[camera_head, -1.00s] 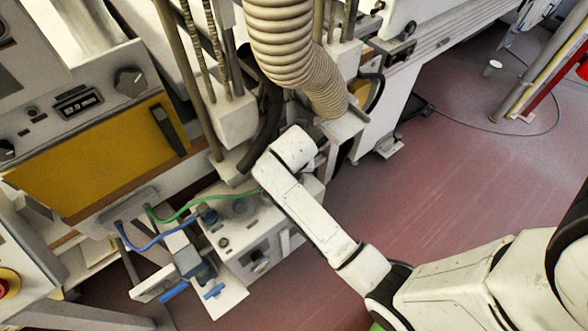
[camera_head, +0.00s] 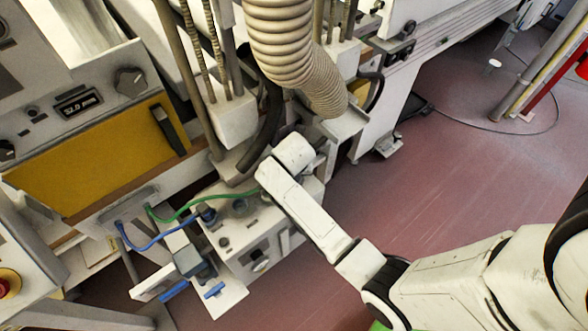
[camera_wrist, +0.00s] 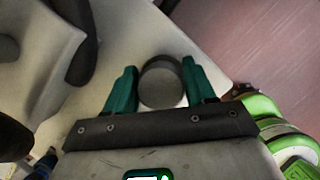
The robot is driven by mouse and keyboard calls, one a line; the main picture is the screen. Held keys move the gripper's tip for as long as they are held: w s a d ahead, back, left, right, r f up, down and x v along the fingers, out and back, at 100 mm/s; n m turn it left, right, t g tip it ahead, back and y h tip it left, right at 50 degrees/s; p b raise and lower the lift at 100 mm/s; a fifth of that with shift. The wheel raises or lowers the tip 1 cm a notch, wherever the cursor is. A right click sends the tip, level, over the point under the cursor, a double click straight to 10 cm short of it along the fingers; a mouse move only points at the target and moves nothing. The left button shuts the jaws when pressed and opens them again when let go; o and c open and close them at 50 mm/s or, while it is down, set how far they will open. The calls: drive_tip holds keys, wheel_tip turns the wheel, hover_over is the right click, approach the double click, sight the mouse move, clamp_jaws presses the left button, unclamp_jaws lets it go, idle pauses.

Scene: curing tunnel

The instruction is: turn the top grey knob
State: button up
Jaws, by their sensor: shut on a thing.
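A round grey knob (camera_wrist: 161,84) stands up from a pale flat surface in the wrist view, its dark-rimmed top facing the camera. My gripper (camera_wrist: 164,85) has its two teal fingers on either side of the knob and is shut on it. In the head view, my white arm reaches in from the lower right to the white box (camera_head: 262,232). The fingers and the gripped knob are hidden behind my arm there, so the knob's turn angle cannot be told.
A green hose (camera_head: 180,214) and a blue hose (camera_head: 150,246) run to the box's left side. A thick ribbed duct (camera_head: 282,50) hangs close above my arm. A yellow panel (camera_head: 85,160) is at left. Red floor (camera_head: 450,190) lies open to the right.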

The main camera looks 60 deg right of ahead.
drive_tip(key=c, duration=0.4)
drive_tip(key=shift+o, duration=0.2)
drive_tip(key=shift+m, duration=0.3)
drive_tip(key=m+g, duration=0.1)
drive_tip(key=m, duration=0.2)
drive_tip(key=shift+h, duration=0.3)
drive_tip(key=m+g, duration=0.2)
drive_tip(key=m, duration=0.2)
drive_tip(key=shift+s+m, duration=0.1)
drive_tip(key=shift+m, duration=0.2)
drive_tip(key=m+g, duration=0.1)
drive_tip(key=m, duration=0.3)
drive_tip(key=shift+m+g, duration=0.3)
drive_tip(key=shift+g, duration=0.1)
drive_tip(key=shift+s+m+g+y, duration=0.1)
drive_tip(key=shift+m+g+y, duration=0.25)
drive_tip(key=shift+m, duration=0.75)
drive_tip(key=shift+s+m+g+y, duration=0.1)
drive_tip(key=shift+m+g+y, duration=0.2)
drive_tip(key=shift+m, duration=0.8)
